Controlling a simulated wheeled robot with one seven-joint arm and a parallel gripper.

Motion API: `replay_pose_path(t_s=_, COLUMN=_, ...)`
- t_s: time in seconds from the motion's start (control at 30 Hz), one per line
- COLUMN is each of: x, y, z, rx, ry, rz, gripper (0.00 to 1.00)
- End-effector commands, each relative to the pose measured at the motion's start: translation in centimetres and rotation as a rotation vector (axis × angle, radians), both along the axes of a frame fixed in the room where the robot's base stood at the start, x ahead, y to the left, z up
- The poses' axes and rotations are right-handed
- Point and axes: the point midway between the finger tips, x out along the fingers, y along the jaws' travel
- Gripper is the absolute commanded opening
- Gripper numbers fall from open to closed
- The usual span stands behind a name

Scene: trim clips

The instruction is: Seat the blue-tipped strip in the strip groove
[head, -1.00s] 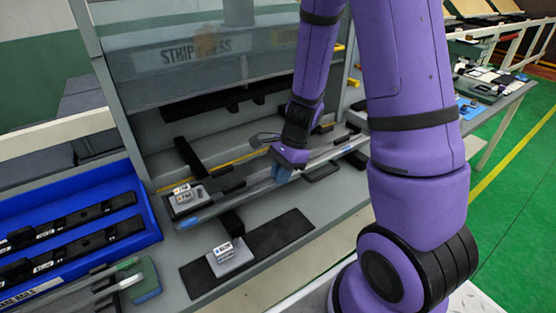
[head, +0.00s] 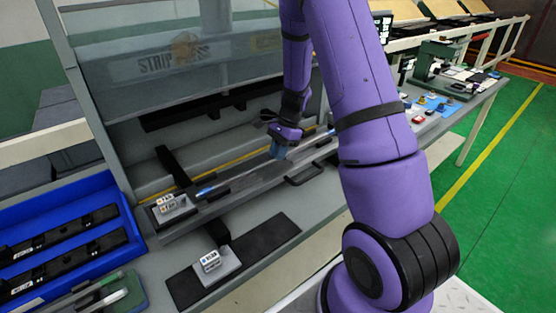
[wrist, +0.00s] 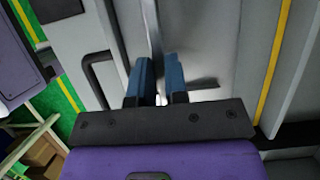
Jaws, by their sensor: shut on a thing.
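The strip is thin and grey, with its blue tip (head: 205,190) at the left end in the head view. My gripper (head: 279,152) is shut on the strip, to the right of that tip. In the wrist view the strip (wrist: 154,35) runs up from between the blue fingers (wrist: 158,82). The strip lies over or along the long grey bed (head: 190,222) of the press, just right of a small labelled block (head: 168,205). The groove is hard to make out, and I cannot tell whether the strip touches it.
A clear hood marked STRIP PRESS (head: 190,55) stands above the bed. A black handle (head: 304,175) juts from the bed's front, and a black mat (head: 268,242) with another labelled block (head: 212,262) lies nearer. A blue bin (head: 120,215) stands at left.

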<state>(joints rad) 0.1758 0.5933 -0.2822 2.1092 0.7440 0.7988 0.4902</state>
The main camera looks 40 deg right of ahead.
Motion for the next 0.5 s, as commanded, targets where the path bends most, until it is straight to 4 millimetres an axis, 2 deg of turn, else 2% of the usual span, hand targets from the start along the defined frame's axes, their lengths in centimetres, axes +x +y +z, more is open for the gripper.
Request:
replay_pose_path(t_s=0.2, x=-0.1, y=0.0, z=-2.7, rx=0.001, ry=0.004, rz=-0.002, gripper=0.00)
replay_pose_path(t_s=0.5, x=-0.1, y=0.0, z=-3.0, rx=0.000, ry=0.000, rz=-0.001, gripper=0.00)
